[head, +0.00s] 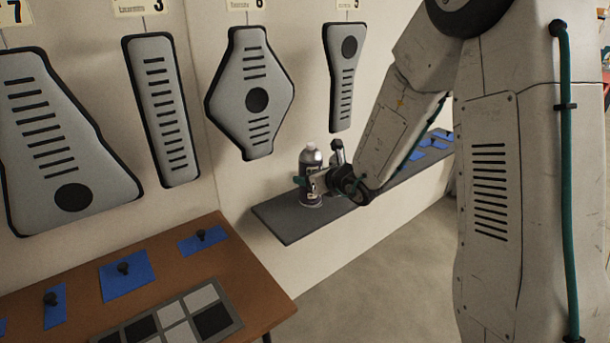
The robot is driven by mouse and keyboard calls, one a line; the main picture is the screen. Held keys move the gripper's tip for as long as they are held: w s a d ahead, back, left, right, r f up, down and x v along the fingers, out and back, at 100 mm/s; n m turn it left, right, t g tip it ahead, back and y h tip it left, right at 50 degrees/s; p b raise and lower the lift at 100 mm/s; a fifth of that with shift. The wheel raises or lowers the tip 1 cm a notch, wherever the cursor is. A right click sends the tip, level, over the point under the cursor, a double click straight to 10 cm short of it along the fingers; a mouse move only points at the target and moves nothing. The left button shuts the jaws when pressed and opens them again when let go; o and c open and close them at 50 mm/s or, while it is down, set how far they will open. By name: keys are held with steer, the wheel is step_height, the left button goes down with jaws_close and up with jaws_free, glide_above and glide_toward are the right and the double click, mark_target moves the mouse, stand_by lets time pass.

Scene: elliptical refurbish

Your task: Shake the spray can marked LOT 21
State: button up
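My arm reaches in from the right and hides the shelf's middle.
Grey slotted panels (250,95) hang on the wall above the shelf. A brown table (215,255) at the lower left holds blue pads with dark knobs and a black-and-white checkered board (239,323). More blue pads (418,154) lie at the shelf's far end. The floor (385,265) between is clear.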

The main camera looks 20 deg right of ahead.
mark_target(313, 152)
steer(key=shift+r, duration=0.15)
step_height(313, 152, up, 8)
steer(key=shift+s+f, duration=0.1)
steer(key=shift+f, duration=0.15)
step_height(313, 152, down, 8)
steer(key=shift+r, duration=0.25)
steer(key=shift+w+f, duration=0.2)
steer(key=shift+w, duration=0.05)
steer(key=r, duration=0.7)
steer(key=shift+s+r, duration=0.25)
steer(key=shift+r, duration=0.15)
steer(key=shift+w+f, duration=0.15)
steer(key=shift+f, duration=1.9)
steer(key=shift+w+f, duration=0.1)
steer(key=shift+f, duration=1.95)
steer(key=shift+s+r, duration=0.15)
steer(key=shift+r, duration=0.15)
